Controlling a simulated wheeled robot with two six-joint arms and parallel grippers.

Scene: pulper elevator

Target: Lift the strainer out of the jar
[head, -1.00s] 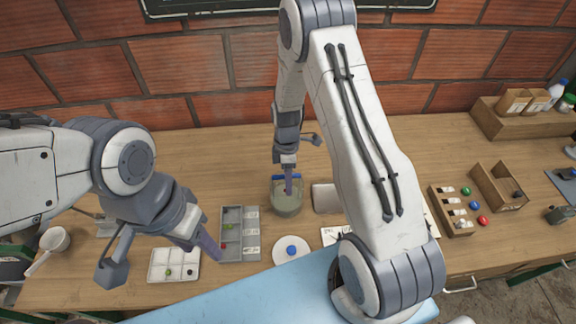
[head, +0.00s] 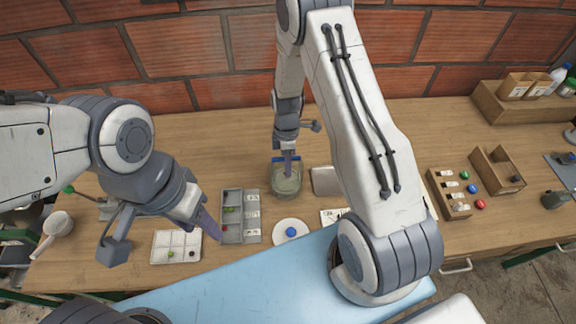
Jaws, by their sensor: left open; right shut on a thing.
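The jar (head: 285,181) is a squat, greenish-grey see-through vessel on the table, with a blue strip (head: 280,158) at its back rim. My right gripper (head: 288,165) points down at the jar's mouth, its fingers shut on a thin thing there, which looks like the strainer. The strainer itself is mostly hidden by the fingers and jar, and I cannot tell how deep it sits. My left gripper (head: 208,224) is open and empty, beside the grey compartment tray (head: 256,228), apart from the jar.
A white sectioned tray (head: 157,253), a white plate with a blue ball (head: 291,232) and a white scoop (head: 57,226) lie nearby. Wooden boxes (head: 495,172) stand on the right. A brick wall (head: 190,52) closes the back. Table behind the jar is clear.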

